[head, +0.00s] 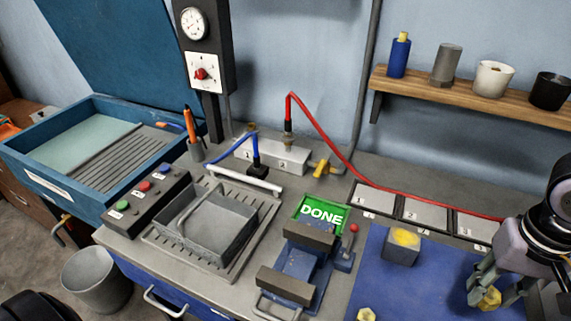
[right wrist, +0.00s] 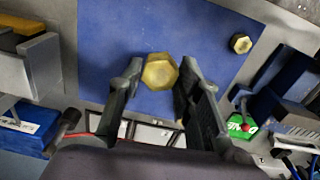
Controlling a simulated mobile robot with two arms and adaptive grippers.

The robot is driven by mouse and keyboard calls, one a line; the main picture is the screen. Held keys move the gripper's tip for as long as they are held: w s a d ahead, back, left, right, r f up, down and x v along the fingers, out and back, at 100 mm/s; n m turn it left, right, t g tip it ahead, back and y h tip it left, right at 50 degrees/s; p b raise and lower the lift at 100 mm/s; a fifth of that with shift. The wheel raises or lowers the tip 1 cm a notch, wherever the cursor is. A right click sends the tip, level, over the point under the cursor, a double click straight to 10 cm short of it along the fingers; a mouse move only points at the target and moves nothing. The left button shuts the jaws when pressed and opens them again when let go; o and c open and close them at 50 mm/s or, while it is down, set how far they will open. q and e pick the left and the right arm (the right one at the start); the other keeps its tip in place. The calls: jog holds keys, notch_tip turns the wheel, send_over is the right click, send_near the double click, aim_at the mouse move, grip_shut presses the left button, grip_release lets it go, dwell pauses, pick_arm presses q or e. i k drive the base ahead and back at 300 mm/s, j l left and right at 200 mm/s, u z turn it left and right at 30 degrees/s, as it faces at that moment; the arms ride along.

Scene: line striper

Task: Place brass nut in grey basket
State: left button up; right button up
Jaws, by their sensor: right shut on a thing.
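A hexagonal brass nut (head: 489,299) is held between the fingers of my right gripper (head: 491,292), above the right part of the blue mat (head: 385,290). In the right wrist view the brass nut (right wrist: 160,72) sits between the two fingertips (right wrist: 160,80). A second brass nut (head: 367,314) lies on the mat at the bottom of the head view and shows in the right wrist view (right wrist: 241,43). The grey basket (head: 240,240), with a raised handle, stands on a slotted tray at the left of the bench and looks empty. My left gripper is out of view.
A vise (head: 300,262) and a green DONE display (head: 322,212) stand between basket and mat. A grey block with a yellow top (head: 402,245) is on the mat. Numbered plates (head: 425,212) line the back. A red cable (head: 345,155) arches over the bench.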

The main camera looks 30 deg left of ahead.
aim_at(194, 221)
jog(key=u, duration=0.5)
jog(key=i+u, duration=0.1)
jog(key=u, duration=0.85)
jog(key=i+u, duration=0.1)
jog(key=u, duration=0.9)
jog(key=i, duration=0.05)
